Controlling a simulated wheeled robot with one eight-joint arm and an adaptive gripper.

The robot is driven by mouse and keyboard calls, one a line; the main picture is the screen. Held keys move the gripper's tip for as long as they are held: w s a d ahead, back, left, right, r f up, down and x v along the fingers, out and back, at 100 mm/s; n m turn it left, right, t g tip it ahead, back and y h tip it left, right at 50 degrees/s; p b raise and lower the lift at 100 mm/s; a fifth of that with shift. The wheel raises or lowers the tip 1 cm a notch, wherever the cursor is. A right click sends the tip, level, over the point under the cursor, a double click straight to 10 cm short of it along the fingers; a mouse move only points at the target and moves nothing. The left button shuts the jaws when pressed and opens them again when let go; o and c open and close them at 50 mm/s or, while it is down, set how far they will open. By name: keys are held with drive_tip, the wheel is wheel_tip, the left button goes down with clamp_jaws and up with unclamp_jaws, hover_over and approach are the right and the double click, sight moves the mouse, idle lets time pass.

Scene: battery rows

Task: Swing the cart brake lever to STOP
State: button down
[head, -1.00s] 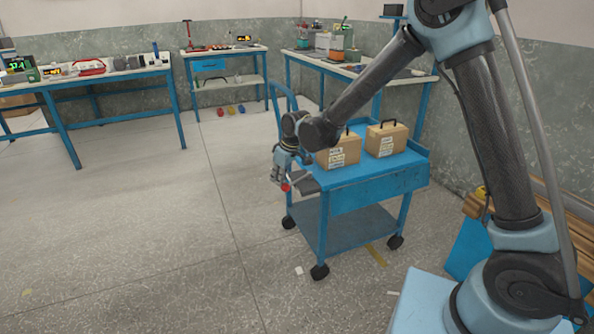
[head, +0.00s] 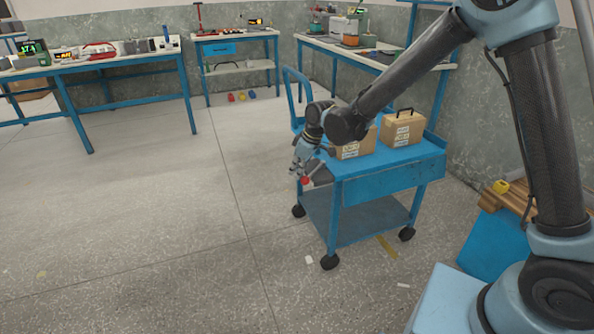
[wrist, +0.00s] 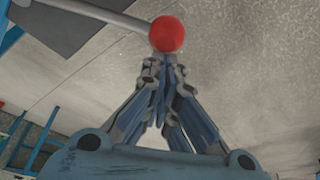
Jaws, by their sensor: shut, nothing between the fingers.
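The brake lever has a red ball knob (head: 305,181) on a grey rod, at the left side of the blue cart (head: 378,182). In the wrist view the red knob (wrist: 167,34) is just beyond my fingertips, with the rod (wrist: 100,12) running to the upper left. My gripper (head: 297,168) is shut and empty, its fingertips (wrist: 164,60) at the knob; I cannot tell whether they touch it. No STOP marking is readable. A dark grey plate (wrist: 50,30) lies beside the rod in the wrist view.
Two tan cases (head: 354,142) (head: 403,128) stand on the cart top, close to my arm. The cart's blue push handle (head: 292,95) rises at the back left. Workbenches (head: 90,62) line the far walls. The floor left of the cart (head: 130,220) is clear.

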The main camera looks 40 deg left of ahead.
drive_tip(key=shift+d, duration=0.15)
wheel_tip(320, 180, up, 10)
drive_tip(key=shift+a, duration=0.35)
idle(0.6)
idle(0.4)
